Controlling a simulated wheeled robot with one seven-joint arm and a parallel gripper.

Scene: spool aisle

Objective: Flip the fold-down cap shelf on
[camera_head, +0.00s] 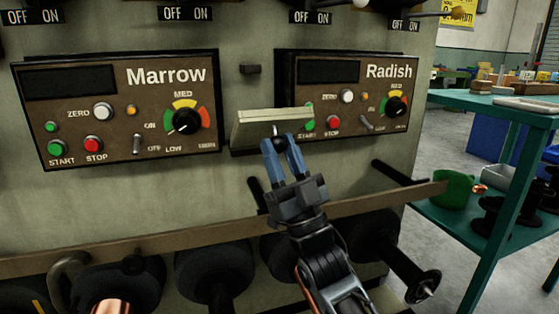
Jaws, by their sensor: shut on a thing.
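A pale cream flap, which looks like the fold-down cap shelf (250,131), is on the machine's grey-green front between the Marrow and Radish panels. It juts out from the wall and covers the lower left part of the Radish panel. My gripper (281,144) reaches up from below, with its blue fingers at the flap's front. The fingers are shut on a small dark knob (279,139) at the flap's lower front. The fingers partly hide the knob and the flap's lower edge. The flap's hinge is not clearly visible.
The Marrow panel (120,105) is at left and the Radish panel (360,75) at right, with buttons, switches and dials. A rail (190,238) and dark spools (215,275) lie below. A green table (490,102) stands right.

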